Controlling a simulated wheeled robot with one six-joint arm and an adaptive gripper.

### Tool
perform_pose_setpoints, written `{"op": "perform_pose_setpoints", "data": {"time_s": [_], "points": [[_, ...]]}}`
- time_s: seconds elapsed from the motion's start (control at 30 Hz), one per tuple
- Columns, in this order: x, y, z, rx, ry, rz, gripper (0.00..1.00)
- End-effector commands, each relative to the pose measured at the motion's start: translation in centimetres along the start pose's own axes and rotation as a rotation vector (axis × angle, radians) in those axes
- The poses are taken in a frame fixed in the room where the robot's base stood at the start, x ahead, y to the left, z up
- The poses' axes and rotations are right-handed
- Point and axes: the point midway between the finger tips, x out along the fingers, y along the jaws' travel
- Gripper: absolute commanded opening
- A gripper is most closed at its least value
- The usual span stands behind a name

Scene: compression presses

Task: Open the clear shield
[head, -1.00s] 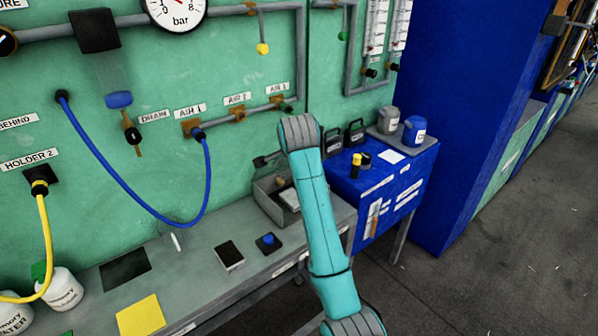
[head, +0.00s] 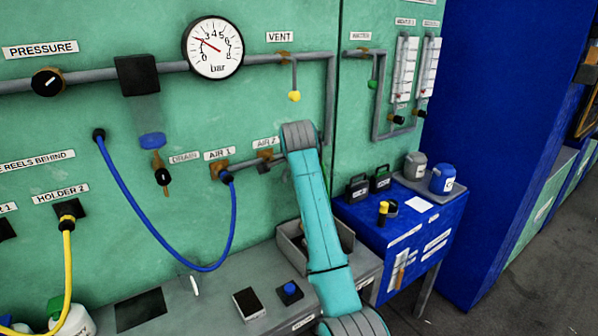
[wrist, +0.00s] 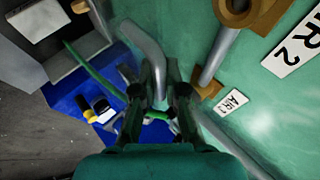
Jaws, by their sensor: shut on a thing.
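My gripper (wrist: 161,78) shows in the wrist view, close to the green wall panel. Its fingers are shut around a grey curved bar (wrist: 147,45), whose lower end runs between the fingertips. A thin green strip (wrist: 88,65) passes beside the left finger and seems to continue behind the fingers; I cannot tell what it belongs to. I cannot make out the clear shield for certain in either view. In the head view my arm covers the gripper and whatever it holds, just right of the AIR 2 label (head: 266,142).
The pipe with brass fittings (wrist: 206,92) runs along the wall close to my gripper. A grey open box (head: 291,243) stands on the bench behind my arm. A blue cabinet (head: 410,237) with bottles and cases is to the right. A blue hose (head: 165,247) hangs left.

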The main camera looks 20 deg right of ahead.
Motion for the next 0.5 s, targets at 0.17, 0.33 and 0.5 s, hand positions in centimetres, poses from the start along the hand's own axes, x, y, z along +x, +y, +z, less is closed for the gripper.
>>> {"op": "perform_pose_setpoints", "data": {"time_s": [0.17, 0.33, 0.5], "points": [[0.0, -0.17, -0.05, 0.001, 0.001, -0.002, 0.0], [0.0, -0.16, -0.05, 0.001, 0.001, -0.002, 0.0], [-0.01, -0.15, -0.05, 0.001, 0.001, -0.001, 0.23]]}}
